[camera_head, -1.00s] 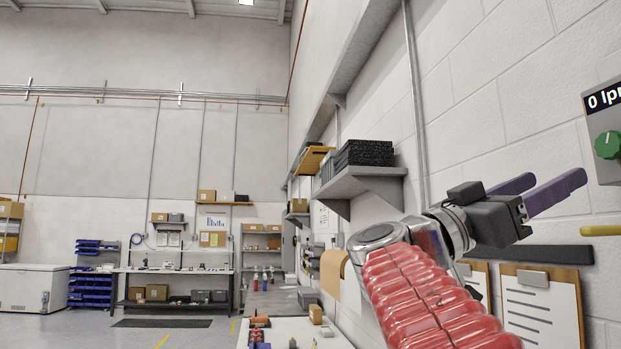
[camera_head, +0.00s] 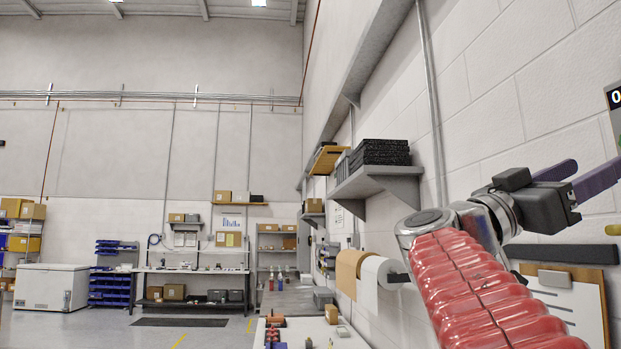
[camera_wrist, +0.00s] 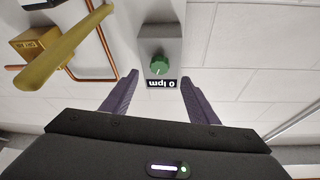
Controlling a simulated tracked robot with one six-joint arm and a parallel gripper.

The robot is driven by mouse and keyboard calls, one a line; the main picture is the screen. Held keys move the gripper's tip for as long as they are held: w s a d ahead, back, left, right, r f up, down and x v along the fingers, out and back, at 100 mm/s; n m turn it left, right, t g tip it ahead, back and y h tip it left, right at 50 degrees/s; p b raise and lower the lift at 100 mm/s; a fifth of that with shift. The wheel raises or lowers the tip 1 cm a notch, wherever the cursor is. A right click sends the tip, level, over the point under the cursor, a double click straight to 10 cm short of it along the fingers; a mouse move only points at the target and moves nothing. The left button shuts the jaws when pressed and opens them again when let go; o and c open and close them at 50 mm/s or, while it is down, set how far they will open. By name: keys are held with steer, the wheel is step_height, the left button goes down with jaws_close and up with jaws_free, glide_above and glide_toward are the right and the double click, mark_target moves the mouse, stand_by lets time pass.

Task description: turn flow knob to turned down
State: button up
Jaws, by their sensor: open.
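The green flow knob (camera_wrist: 159,64) sits on a grey panel (camera_wrist: 172,30) on the wall, ahead of my fingertips in the wrist view. A display (camera_wrist: 163,83) beside it reads "0 lpm" and appears upside down there. My gripper (camera_head: 590,172) also shows at the right of the head view.
A yellow bar-like handle (camera_wrist: 65,48) and a brass-coloured block (camera_wrist: 38,42) with copper pipe lie left of the panel in the wrist view. A grey shelf (camera_head: 375,182) with dark foam and a clipboard (camera_head: 570,300) are on the wall. White wall right of the panel is clear.

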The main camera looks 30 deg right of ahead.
steer(key=x, duration=1)
steer(key=shift+w, duration=0.1)
steer(key=shift+c, duration=0.4)
steer(key=c, duration=1)
steer(key=shift+o, duration=0.2)
steer(key=shift+n, duration=0.3)
steer(key=shift+f+n+t+h, duration=0.1)
steer(key=shift+n+t+h, duration=0.4)
steer(key=shift+n+t, duration=1)
steer(key=shift+n+g, duration=0.3)
steer(key=shift+g, duration=0.1)
